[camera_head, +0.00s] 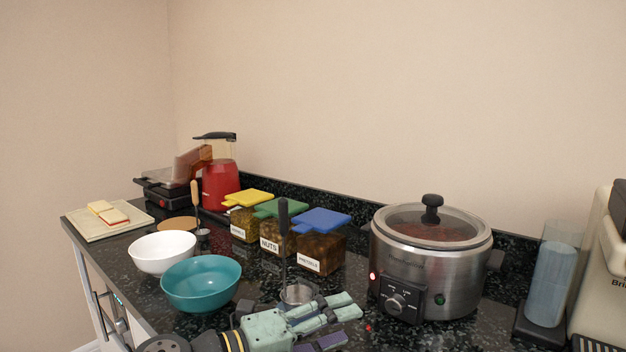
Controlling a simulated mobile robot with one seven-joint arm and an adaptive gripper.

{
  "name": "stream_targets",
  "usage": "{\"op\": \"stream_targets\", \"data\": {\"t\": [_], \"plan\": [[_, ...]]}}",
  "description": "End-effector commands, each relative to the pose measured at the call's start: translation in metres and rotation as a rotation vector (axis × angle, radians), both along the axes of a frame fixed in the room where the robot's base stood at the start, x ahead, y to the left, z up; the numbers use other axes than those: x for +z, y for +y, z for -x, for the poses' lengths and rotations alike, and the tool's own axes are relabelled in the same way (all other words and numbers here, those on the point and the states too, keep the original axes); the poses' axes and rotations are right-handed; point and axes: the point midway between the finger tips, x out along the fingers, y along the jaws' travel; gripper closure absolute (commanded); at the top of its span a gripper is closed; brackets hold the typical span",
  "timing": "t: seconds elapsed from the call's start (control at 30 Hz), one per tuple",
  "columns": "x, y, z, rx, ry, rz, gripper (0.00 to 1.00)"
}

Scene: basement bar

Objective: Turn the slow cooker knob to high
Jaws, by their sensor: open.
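The slow cooker (455,275) is a round steel pot with a glass lid and black lid knob, standing on the dark counter at the right. Its control knob (397,303) sits on a black panel low on its front. A red light glows at the panel's left, and a green spot shows to the right. The knob's setting is too small to read. My gripper (352,320) is open and empty, low in front of the cooker and left of the knob, its fingers pointing right. It appears apart from the knob.
A ladle (284,235) stands upright behind my gripper. Teal (200,285) and white (160,252) bowls are to the left. Several lidded snack boxes (321,250) stand behind. A cup dispenser (552,275) is right of the cooker.

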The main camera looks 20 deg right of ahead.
Motion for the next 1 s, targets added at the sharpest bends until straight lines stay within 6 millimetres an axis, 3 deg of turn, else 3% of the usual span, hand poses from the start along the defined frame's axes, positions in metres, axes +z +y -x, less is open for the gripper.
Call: {"op": "stream_targets", "data": {"t": [0.1, 0.5, 1.0], "plan": [[0.004, 0.019, 0.004, -0.001, -0.01, 0.007, 0.52], [0.081, -0.004, 0.029, -0.05, -0.179, 0.158, 0.52], [0.171, 0.004, 0.072, -0.069, -0.371, 0.372, 0.52]]}}
